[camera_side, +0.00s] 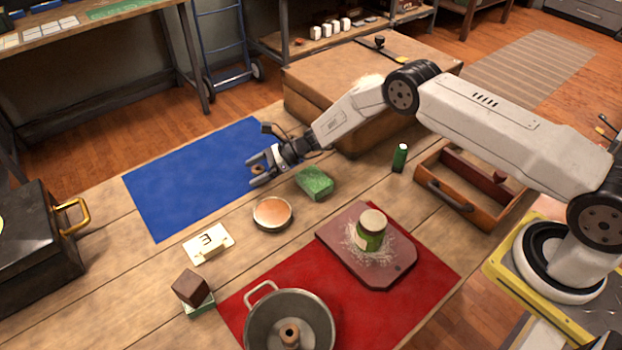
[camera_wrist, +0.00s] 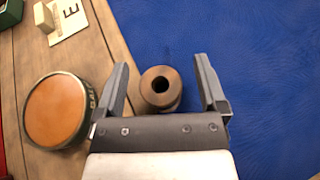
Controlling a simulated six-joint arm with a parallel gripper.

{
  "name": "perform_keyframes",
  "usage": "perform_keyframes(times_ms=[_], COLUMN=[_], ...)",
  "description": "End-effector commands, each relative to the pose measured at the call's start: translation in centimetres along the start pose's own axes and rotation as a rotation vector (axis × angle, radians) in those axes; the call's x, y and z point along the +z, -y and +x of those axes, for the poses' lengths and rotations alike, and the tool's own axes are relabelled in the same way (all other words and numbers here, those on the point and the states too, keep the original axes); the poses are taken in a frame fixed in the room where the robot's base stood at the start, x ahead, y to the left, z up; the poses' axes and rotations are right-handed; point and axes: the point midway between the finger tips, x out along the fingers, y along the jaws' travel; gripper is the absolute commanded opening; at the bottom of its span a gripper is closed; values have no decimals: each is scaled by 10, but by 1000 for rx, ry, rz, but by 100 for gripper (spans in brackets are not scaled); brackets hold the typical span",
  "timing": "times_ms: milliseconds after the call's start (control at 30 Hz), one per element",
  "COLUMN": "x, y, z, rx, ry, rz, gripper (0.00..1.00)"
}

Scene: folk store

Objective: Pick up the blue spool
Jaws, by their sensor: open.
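A brown wooden spool (camera_wrist: 172,96) with a dark hole shows between my gripper's fingers (camera_wrist: 161,64) in the wrist view. Clear gaps separate it from both fingers, and it is at the edge of the blue mat (camera_wrist: 260,60). In the side view my gripper (camera_side: 253,173) is open over the mat's right part, with the spool (camera_side: 258,169) small between its fingers. A second brown spool (camera_side: 289,336) is in the metal pot (camera_side: 328,322) at the bottom. I see no blue-coloured spool; the blue mat (camera_side: 180,192) is the large blue thing.
A round orange-topped tin (camera_wrist: 56,112) lies left of the fingers; it also shows in the side view (camera_side: 272,213). A green block (camera_side: 315,182) is close right of my gripper. A large brown case (camera_side: 320,95) stands behind. The mat's left part is clear.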

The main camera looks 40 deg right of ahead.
Motion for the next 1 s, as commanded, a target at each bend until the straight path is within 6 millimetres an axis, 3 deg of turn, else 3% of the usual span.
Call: perform_keyframes(times_ms=[300,367,600,1000], x=[0,0,0,2], y=[0,0,0,0], z=[0,0,0,-1], rx=[0,0,1,0], ry=[0,0,0,0], rz=[0,0,0,-1], gripper=[91,75,0,0])
